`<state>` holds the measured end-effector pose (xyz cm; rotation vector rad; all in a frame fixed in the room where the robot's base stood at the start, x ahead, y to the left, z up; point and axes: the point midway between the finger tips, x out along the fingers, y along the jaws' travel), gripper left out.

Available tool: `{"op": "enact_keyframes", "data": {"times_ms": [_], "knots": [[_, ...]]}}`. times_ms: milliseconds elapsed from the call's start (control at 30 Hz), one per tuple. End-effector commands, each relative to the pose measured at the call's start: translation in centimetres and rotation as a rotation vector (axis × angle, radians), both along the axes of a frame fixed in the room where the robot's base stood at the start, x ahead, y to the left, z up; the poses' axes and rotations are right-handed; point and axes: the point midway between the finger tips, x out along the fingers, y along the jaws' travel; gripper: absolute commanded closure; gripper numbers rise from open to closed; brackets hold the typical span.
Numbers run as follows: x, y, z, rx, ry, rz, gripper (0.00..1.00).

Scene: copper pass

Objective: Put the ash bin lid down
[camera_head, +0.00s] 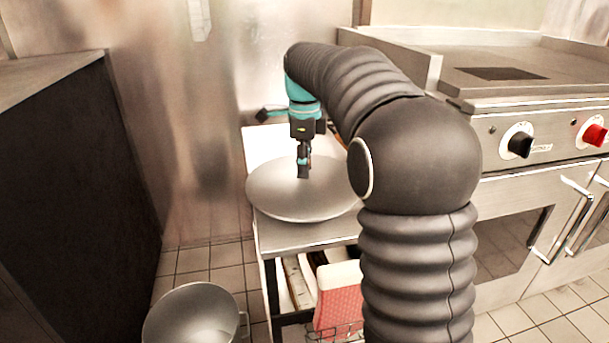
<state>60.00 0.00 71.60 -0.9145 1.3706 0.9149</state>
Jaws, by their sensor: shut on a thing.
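The ash bin lid (275,192) is a round, shallow metal disc. It is over the top of a small steel cart (290,236), and I cannot tell whether it touches the surface. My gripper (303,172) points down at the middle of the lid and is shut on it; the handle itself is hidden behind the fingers. The lid's right edge is partly hidden behind my arm. An open round metal bin (196,315), likely the ash bin, stands on the floor at the lower left, with a handle on its right side.
A range (530,180) with black and red knobs stands at the right. A dark-sided counter (85,180) is at the left. A teal-and-black object (268,113) lies at the cart's back. A red-and-white item (338,295) is on the cart's lower shelf. Tiled floor (210,262) shows between counter and cart.

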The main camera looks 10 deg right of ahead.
Motion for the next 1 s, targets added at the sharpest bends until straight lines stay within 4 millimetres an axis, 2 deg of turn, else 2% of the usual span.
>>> {"op": "enact_keyframes", "data": {"times_ms": [100,200,533,567,600,667,1000], "knots": [[-0.1,0.0,-2.0,-0.001,0.001,0.0,1.0],[-0.1,0.0,-2.8,0.0,0.001,0.0,1.0],[0.0,0.0,-2.9,0.0,-0.001,0.0,1.0],[0.0,0.0,-3.0,0.0,0.0,0.0,0.69],[0.0,0.0,-3.0,0.0,-0.001,0.0,0.59],[0.0,0.0,-2.9,0.0,0.0,0.0,0.46],[0.0,0.0,-2.7,0.0,-0.001,0.0,0.46]]}}
